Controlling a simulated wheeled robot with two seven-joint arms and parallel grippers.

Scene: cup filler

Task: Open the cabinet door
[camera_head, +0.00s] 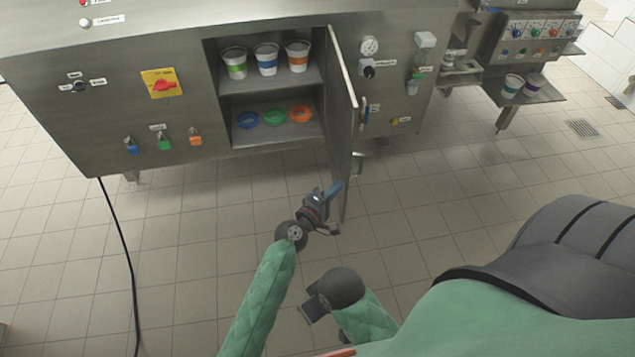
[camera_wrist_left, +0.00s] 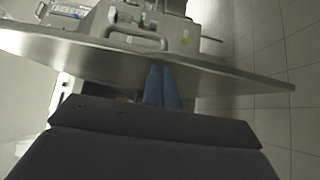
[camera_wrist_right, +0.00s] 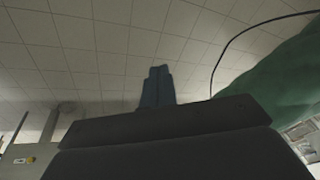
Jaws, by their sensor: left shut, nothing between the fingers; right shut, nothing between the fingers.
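The cabinet door (camera_head: 342,100) stands swung out from the grey steel cabinet, seen nearly edge-on at the right of the opening. The open compartment (camera_head: 272,103) shows two levels. My left gripper (camera_head: 335,188) is shut and empty, close to the lower part of the door on its inner side. In the left wrist view its blue fingers (camera_wrist_left: 162,88) overlap the wide door panel (camera_wrist_left: 225,77); I cannot tell whether they touch it. My right gripper (camera_wrist_right: 157,87) is shut and empty, pointing over bare floor tiles in the right wrist view.
Several striped cups (camera_head: 266,60) stand on the upper shelf. Blue, green and orange bowls (camera_head: 274,116) sit below. A gauge (camera_head: 369,46) and knobs are right of the door. The tiled floor (camera_head: 180,240) in front is clear except for a black cable (camera_head: 122,240).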

